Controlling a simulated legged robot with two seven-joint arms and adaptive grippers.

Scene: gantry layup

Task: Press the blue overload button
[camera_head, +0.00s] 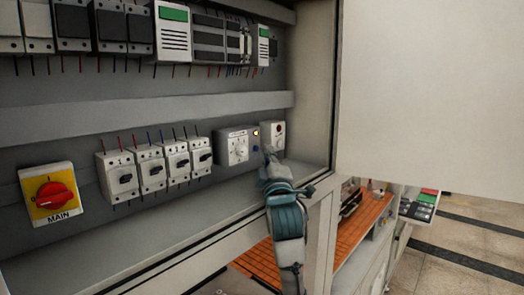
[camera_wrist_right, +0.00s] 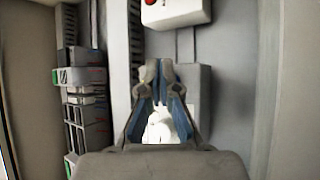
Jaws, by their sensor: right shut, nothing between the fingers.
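The overload unit (camera_head: 234,147) is a light box with a round white dial, mounted on the cabinet's back panel in the head view. On its right edge are a small lit yellow lamp (camera_head: 256,132) and a small blue button (camera_head: 256,148). My right gripper (camera_head: 268,154) is shut and empty, its tips just right of and slightly below the blue button; I cannot tell whether they touch anything. In the right wrist view the shut fingers (camera_wrist_right: 160,72) lie in front of the overload unit (camera_wrist_right: 198,92), and the blue button is not visible there. My left gripper is out of view.
A light box with a red button (camera_head: 278,128) sits right of the overload unit. Several breakers (camera_head: 151,167) and a red MAIN switch (camera_head: 51,194) are to the left. The cabinet's right wall (camera_head: 313,85) and bottom ledge (camera_head: 140,240) border my right arm.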

